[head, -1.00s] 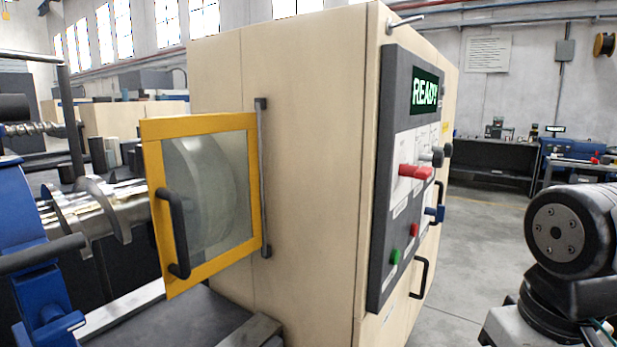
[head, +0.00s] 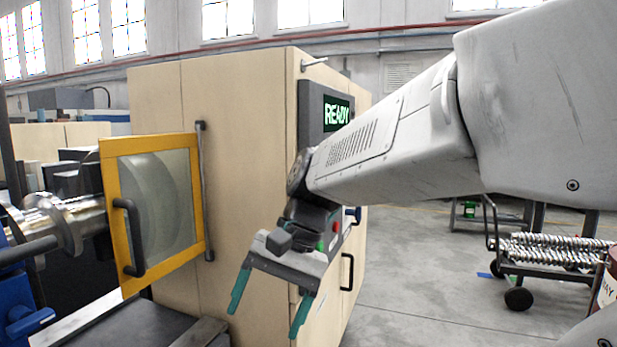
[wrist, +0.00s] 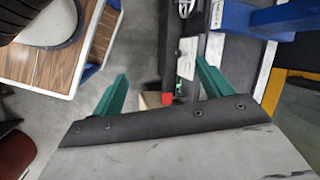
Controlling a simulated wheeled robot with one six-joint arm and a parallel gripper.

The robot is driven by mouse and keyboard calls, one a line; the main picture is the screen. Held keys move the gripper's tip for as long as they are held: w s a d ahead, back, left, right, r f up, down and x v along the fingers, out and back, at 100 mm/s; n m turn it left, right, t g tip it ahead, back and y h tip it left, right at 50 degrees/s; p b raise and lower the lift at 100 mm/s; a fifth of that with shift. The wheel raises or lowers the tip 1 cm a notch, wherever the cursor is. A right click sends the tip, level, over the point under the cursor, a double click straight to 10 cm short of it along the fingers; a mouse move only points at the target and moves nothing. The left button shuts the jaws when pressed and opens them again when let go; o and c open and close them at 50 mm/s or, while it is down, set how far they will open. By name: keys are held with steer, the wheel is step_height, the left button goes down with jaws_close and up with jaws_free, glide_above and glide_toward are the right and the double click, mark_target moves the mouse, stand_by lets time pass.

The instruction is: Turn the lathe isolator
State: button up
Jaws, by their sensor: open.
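The lathe cabinet (head: 240,120) stands at the centre left of the head view. Its dark control panel (head: 311,104) carries a green READY display (head: 338,113). My arm crosses in front of the panel and hides its middle, where a red handle shows in the earlier view. A green button (head: 321,245) shows just past my wrist. My gripper (head: 267,318) is open and empty, its teal fingers pointing down, in front of the cabinet. In the wrist view its fingers (wrist: 162,72) are spread, and a small red part (wrist: 167,98) shows between them; I cannot tell which control it is.
A yellow-framed guard door (head: 108,200) with a black handle is at the left. A blue lathe part (head: 22,310) is at the far left. A cart (head: 545,262) of metal rods stands on the right. Grey floor (head: 415,290) is clear between cabinet and cart.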

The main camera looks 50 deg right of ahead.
steer(key=w+d+r+m+t+y, duration=0.2)
steer(key=w+d+r+m+t, duration=0.15)
steer(key=d+m, duration=0.35)
steer(key=w+d+r+m+t+y, duration=0.1)
steer(key=w+d+r+m+t, duration=0.2)
steer(key=d, duration=0.6)
steer(key=d+r+m+t+h, duration=0.1)
steer(key=d+r+m+t, duration=0.4)
steer(key=d, duration=0.4)
steer(key=d+r+m+t, duration=0.2)
steer(key=d+m+t, duration=0.2)
steer(key=d+m, duration=0.45)
steer(key=shift+n, duration=0.85)
steer(key=x, duration=0.6)
steer(key=shift+w+d+r, duration=0.15)
steer(key=shift+w+d, duration=0.15)
steer(key=shift+d, duration=0.05)
steer(key=c, duration=1)
